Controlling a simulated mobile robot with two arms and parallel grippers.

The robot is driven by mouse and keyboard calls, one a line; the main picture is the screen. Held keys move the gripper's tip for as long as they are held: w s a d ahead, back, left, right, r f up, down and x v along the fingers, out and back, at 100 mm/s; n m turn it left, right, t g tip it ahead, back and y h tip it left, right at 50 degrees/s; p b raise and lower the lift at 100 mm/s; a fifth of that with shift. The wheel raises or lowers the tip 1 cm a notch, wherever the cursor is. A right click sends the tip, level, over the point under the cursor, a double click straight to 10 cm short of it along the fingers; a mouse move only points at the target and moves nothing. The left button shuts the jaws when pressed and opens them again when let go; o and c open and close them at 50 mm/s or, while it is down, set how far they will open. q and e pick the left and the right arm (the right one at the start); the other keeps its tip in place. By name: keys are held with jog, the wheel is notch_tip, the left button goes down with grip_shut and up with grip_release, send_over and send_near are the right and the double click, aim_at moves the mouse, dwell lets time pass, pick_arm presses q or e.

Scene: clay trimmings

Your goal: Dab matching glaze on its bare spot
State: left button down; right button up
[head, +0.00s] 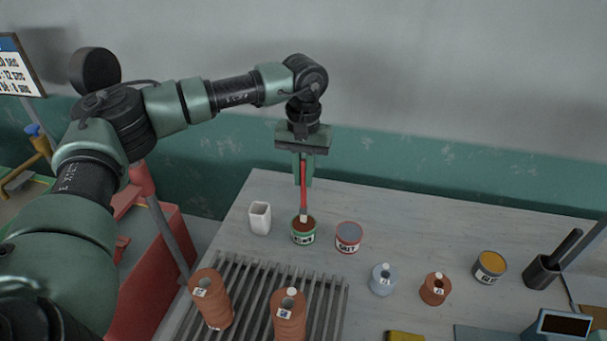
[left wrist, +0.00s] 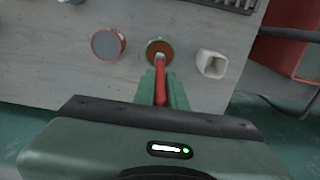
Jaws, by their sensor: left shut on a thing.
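My left gripper (head: 304,172) points down, shut on a red-handled brush (head: 303,188). The brush tip is at the mouth of a green-rimmed jar of brown glaze (head: 303,236); the left wrist view also shows the tip over this jar (left wrist: 153,45). Beside it stands a red-rimmed jar with grey-blue contents (head: 348,241). A jar of orange-yellow glaze (head: 489,268) stands further right. A grey-blue pot (head: 382,283) and a small brown pot (head: 434,291) each show a pale spot on top. My right gripper is out of view.
A white square cup (head: 260,220) stands just left of the green-rimmed jar. A slatted rack (head: 325,300) lies under the terracotta pots. A dark holder with black tools (head: 541,276) and a small screen (head: 564,324) are at the right. A yellow block (head: 405,336) lies in front.

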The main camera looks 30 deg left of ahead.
aim_at(304, 161)
pick_arm(q)
jog(key=shift+f, duration=0.2)
jog(key=shift+f+b, duration=0.4)
jog(key=shift+b, duration=0.05)
dwell(1.3)
jog(key=shift+r, duration=0.1)
jog(key=shift+r+p, duration=2.2)
jog(key=shift+r, duration=1.3)
jog(key=shift+d+f, duration=0.1)
